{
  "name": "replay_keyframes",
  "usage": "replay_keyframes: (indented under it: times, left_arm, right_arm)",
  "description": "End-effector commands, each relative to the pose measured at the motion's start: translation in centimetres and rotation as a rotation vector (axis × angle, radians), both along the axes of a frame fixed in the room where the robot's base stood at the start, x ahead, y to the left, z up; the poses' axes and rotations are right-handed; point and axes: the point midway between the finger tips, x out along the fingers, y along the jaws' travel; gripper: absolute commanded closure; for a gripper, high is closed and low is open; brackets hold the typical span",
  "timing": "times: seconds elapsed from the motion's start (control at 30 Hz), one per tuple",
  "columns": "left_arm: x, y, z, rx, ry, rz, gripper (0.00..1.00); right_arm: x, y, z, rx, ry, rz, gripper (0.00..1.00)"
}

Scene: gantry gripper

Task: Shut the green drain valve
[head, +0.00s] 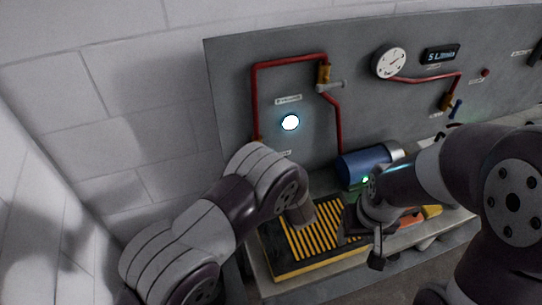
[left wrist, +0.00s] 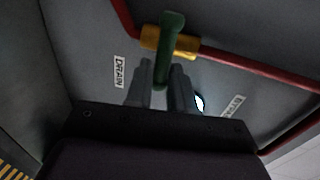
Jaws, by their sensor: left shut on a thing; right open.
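The green drain valve handle (left wrist: 171,28) shows in the left wrist view on a brass valve body (left wrist: 186,46) in a red pipe, beside a DRAIN label (left wrist: 119,72). The handle stands roughly crosswise to the pipe there. My left gripper (left wrist: 161,82) is shut on the handle's lower end, one finger on each side. In the head view my left arm hides the green handle and the left gripper. My right gripper (head: 364,238) is open and empty, above the bench in front of the blue cylinder.
A grey panel (head: 225,80) carries red pipes, another valve with a pale lever (head: 329,86), a gauge (head: 389,62), a display (head: 440,54) and a lit white lamp (head: 290,122). A blue cylinder (head: 362,164) and a yellow-black striped mat (head: 312,238) are on the bench.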

Motion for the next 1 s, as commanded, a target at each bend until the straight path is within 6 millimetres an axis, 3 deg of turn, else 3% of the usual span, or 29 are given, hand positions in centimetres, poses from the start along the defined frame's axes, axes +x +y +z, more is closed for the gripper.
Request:
replay_keyframes:
  times: [0.53,0.57,0.6,0.9,1.0]
  left_arm:
    - [-0.1,0.0,-0.3,0.025,0.012,0.000,1.00]
    - [-0.1,0.0,-0.3,0.025,0.012,0.000,0.74]
    - [-0.1,0.0,-0.3,0.025,0.012,0.000,0.61]
    - [-0.1,0.0,-0.1,0.023,0.008,-0.001,0.58]
    - [-1.1,-0.4,-0.1,0.023,0.008,-0.002,0.58]
  right_arm:
    - [0.0,0.0,0.2,0.000,0.000,0.000,0.38]
    - [0.0,0.0,0.2,0.000,0.000,0.000,0.38]
    - [0.0,0.0,0.2,0.000,0.000,0.000,0.38]
    - [0.0,0.0,0.1,0.000,0.000,0.000,0.38]
    - [0.0,0.0,-0.4,0.000,0.000,0.000,0.38]
